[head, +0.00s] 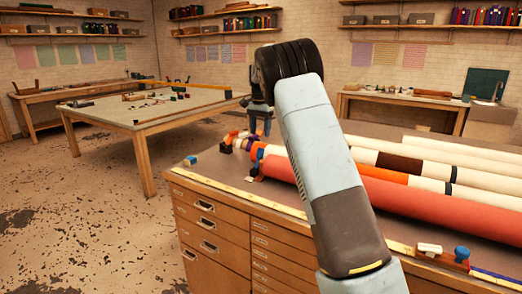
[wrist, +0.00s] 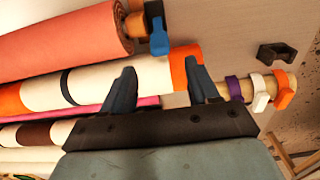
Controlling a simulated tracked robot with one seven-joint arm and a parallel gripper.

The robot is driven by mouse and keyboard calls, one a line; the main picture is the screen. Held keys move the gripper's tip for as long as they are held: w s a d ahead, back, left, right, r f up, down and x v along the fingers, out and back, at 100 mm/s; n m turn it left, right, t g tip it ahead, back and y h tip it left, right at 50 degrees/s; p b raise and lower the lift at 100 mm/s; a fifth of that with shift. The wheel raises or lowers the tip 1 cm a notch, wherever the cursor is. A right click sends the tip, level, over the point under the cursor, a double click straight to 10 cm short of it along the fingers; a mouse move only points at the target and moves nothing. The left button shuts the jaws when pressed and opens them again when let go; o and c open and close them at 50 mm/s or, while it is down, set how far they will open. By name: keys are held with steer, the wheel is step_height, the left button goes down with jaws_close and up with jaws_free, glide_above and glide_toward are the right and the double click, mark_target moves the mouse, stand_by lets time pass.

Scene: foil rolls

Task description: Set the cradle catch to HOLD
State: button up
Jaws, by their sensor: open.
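In the wrist view, my gripper (wrist: 163,72) is open, its two dark blue fingers apart over a white roll with an orange end (wrist: 185,70). Nothing is held. A blue lever-like piece on an orange and brown mount (wrist: 158,38), perhaps the cradle catch, stands at the end of the salmon-red roll (wrist: 70,38), beyond the fingertips. In the head view a blue piece (head: 259,156) shows at the red roll's near end. No HOLD marking is readable, so the catch's setting cannot be told. My arm hides part of the rolls in the head view.
Several rolls lie side by side on the drawer cabinet's top (head: 400,135). Purple, white and orange clips (wrist: 258,92) sit on a rod, near a black bracket (wrist: 277,52). A wooden block with a blue knob (head: 461,254) is at the front edge. The floor (head: 95,215) is open at left.

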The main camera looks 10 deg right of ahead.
mark_target(260, 149)
step_height(260, 149, down, 9)
steer(key=shift+r, duration=0.1)
stand_by(0.3)
steer(key=shift+c, duration=0.4)
jaws_close()
steer(key=shift+d, duration=0.1)
